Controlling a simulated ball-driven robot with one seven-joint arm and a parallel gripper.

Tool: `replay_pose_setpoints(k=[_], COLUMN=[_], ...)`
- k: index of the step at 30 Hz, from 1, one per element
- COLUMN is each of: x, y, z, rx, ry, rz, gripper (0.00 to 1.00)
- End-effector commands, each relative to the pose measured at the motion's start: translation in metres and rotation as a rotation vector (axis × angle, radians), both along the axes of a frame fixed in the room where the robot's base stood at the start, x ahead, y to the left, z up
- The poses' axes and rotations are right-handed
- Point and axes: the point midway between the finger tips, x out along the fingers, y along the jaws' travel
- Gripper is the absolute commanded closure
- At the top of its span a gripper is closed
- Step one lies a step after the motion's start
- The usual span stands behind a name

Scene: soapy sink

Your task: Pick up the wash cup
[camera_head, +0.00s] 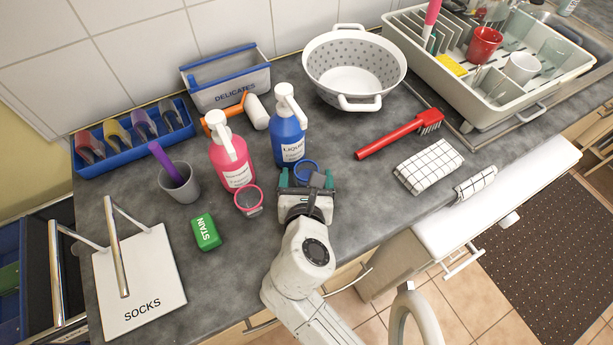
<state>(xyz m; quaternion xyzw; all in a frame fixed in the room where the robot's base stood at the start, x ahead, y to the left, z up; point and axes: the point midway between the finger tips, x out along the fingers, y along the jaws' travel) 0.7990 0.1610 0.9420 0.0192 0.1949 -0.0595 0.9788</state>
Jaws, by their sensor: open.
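My gripper (306,181) is open at the counter's middle, its two dark green-tipped fingers spread apart. A small cup with a blue rim (307,164) shows between and just beyond the fingertips, in front of the blue bottle (289,138). Its lower part is hidden by my gripper, and I cannot tell whether the fingers touch it. A similar small cup with a pink rim (249,207) stands to the left, in front of the pink bottle (232,165). No label shows which of them is the wash cup.
A white colander (353,82) is behind. A red brush (390,139) and checkered cloth (429,166) lie right. The dish rack (480,120) is far right.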

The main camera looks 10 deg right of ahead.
Motion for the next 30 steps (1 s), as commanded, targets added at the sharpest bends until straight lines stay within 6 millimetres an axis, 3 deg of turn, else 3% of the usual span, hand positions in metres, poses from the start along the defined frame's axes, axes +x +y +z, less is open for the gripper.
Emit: replay_pose_setpoints(k=[6, 24, 30], x=[0.0002, -0.0001, 0.0000], y=[0.0001, 0.0003, 0.0003], z=[0.0000, 0.0003, 0.0011], rx=[0.001, 0.000, 0.001], ry=[0.000, -0.001, -0.001], rz=[0.000, 0.001, 0.001], gripper=[0.20, 0.78, 0.78])
